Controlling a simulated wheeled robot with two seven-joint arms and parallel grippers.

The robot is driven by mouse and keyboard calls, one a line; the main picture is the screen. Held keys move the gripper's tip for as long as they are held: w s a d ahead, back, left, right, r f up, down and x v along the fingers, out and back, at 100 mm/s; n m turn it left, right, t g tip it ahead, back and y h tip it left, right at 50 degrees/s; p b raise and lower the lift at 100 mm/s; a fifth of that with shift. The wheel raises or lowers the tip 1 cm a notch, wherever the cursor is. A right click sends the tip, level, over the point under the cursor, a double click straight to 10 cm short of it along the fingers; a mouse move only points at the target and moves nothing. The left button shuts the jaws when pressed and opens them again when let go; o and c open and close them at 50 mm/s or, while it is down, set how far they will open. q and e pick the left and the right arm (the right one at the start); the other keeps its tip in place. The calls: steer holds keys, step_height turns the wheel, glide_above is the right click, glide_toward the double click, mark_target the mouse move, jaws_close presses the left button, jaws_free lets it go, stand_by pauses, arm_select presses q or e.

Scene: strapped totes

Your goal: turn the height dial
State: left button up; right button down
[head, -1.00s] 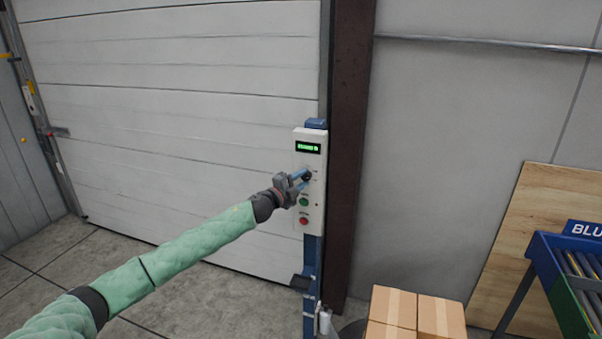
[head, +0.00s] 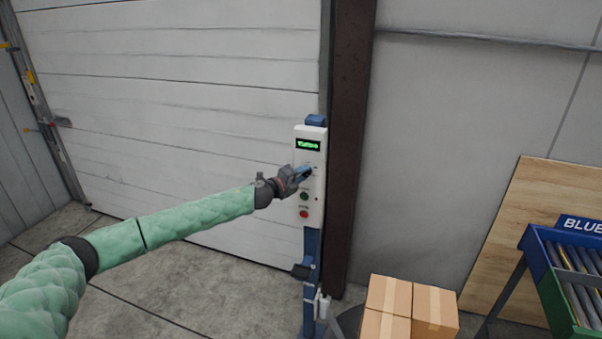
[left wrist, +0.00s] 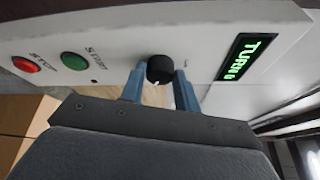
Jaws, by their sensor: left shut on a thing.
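The white control panel (head: 317,200) stands on a blue post in front of the roller door. It carries a lit green display (head: 308,144), a green start button (head: 304,196) and a red stop button (head: 303,214). The black dial (left wrist: 160,68) sits between the display and the buttons in the left wrist view. My right gripper is not in view.
Cardboard boxes (head: 388,294) are stacked low to the right of the post. A blue and green roller stand (head: 565,270) and a leaning wooden board (head: 515,220) are at the right. A dark steel column (head: 350,140) rises close behind the panel. The floor on the left is clear.

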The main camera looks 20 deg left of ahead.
arm_select(q)
steer(key=shift+m, duration=0.3)
stand_by(0.4)
steer(key=o, duration=0.9)
steer(key=shift+o, duration=0.3)
